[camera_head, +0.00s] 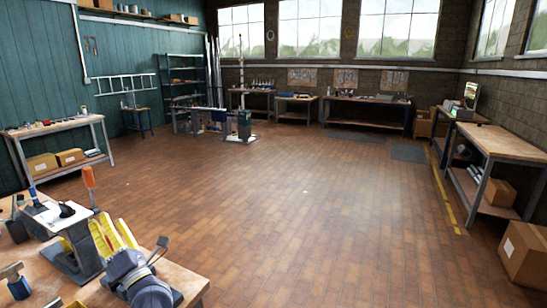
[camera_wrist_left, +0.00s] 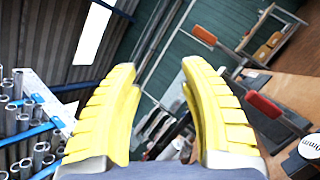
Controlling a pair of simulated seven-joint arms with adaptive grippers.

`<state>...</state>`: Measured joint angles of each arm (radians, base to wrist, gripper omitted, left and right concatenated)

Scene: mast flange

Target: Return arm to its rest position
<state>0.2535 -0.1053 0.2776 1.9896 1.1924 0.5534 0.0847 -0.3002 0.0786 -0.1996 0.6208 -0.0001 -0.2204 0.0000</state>
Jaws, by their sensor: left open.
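My left gripper (camera_head: 108,226) has yellow ribbed fingers and shows at the lower left of the head view, over the near workbench (camera_head: 185,283). In the wrist view its two fingers (camera_wrist_left: 155,75) stand wide apart with nothing held between them. My grey left wrist lies behind the fingers. My right gripper is in neither view.
A grey-blue stand (camera_head: 83,246), beside the gripper, and an orange-handled tool (camera_head: 89,178) are on the near bench. The wrist view shows a rack of metal pipes (camera_wrist_left: 20,125) at left. The wide brick floor (camera_head: 290,200) is clear.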

